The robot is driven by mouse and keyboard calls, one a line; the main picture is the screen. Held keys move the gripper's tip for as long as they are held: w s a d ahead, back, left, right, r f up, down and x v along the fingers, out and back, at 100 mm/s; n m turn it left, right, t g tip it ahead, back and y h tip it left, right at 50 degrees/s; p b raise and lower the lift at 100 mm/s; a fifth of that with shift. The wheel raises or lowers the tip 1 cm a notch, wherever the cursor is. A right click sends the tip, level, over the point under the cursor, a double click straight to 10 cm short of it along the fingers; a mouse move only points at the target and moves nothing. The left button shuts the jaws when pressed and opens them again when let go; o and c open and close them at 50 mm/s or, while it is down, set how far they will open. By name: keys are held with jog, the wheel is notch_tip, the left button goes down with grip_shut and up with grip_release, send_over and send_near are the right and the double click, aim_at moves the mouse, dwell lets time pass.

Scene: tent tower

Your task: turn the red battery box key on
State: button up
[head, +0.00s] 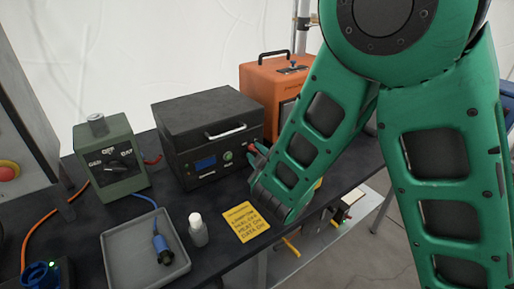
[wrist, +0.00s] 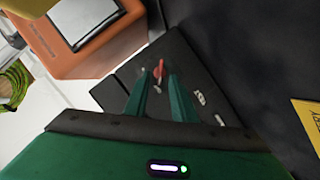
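The red key (wrist: 159,69) sits on the dark front panel of the black box (head: 208,125). In the wrist view it shows between and just beyond my fingertips. In the head view a red part (head: 252,148) shows at the panel's right side, close to my fingers. My gripper (wrist: 159,82) is open, with one finger on each side of the key's line. A gap shows between the fingers; whether either touches the key I cannot tell. The key's exact angle is too small to read. In the head view my gripper (head: 257,163) partly hides the panel's right end.
An orange box (head: 262,82) stands behind and right of the black box. A green switch box (head: 110,160) stands left. A grey tray (head: 122,262), a white-capped bottle (head: 198,230) and a yellow card (head: 245,222) lie in front. Bare dark tabletop separates them.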

jog(key=shift+x, duration=0.95)
jog(key=shift+d, duration=0.15)
grip_shut()
